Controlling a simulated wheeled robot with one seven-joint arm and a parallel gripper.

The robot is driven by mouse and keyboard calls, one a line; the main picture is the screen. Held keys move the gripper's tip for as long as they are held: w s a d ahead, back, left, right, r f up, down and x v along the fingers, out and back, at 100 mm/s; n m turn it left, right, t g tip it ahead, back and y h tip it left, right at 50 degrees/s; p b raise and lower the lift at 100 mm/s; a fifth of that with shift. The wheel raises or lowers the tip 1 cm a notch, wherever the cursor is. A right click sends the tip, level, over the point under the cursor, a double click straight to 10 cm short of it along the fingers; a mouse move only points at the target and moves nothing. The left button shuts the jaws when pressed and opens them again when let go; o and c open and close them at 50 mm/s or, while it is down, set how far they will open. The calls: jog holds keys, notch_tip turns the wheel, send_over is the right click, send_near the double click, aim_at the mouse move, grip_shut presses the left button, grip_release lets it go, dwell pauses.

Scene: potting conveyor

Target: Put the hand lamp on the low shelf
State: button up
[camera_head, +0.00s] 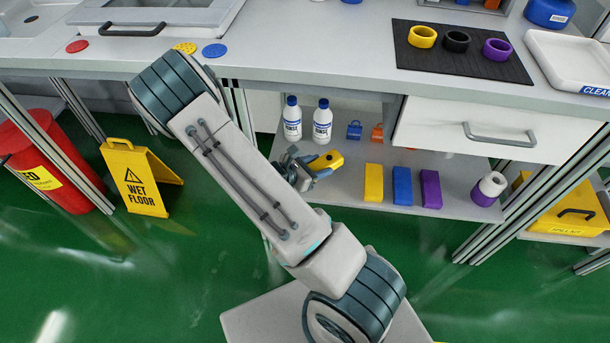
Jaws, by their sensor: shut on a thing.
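The hand lamp (328,160), a yellow body with a dark part, is at the left part of the low shelf's opening. The low shelf (455,172) is a pale board under the bench. The lamp shows over the shelf's front left area; I cannot tell whether it touches the board. My wrist and arm hide part of the lamp and the shelf's left end.
On the shelf are two white bottles (322,124), small padlock-like items (354,130), yellow, blue and purple blocks (402,186) and a white-and-purple roll (489,188). A drawer (480,130) overhangs the right side. A wet-floor sign (138,180) and red bin (45,165) stand left.

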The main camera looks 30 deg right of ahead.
jog(key=w+a+f, duration=0.1)
jog(key=w, duration=0.1)
jog(key=w+a+f+b, duration=0.1)
jog(key=a+f, duration=0.1)
jog(key=shift+w+a+f, duration=0.1)
jog(key=shift+w+a, duration=0.2)
jog(key=shift+w, duration=0.05)
jog(key=shift+f+b, duration=0.8)
jog(key=shift+f, duration=1.2)
jog(key=shift+f, duration=0.1)
jog(key=shift+f, duration=0.15)
jog(key=o, duration=1.1)
jog(key=shift+r, duration=0.2)
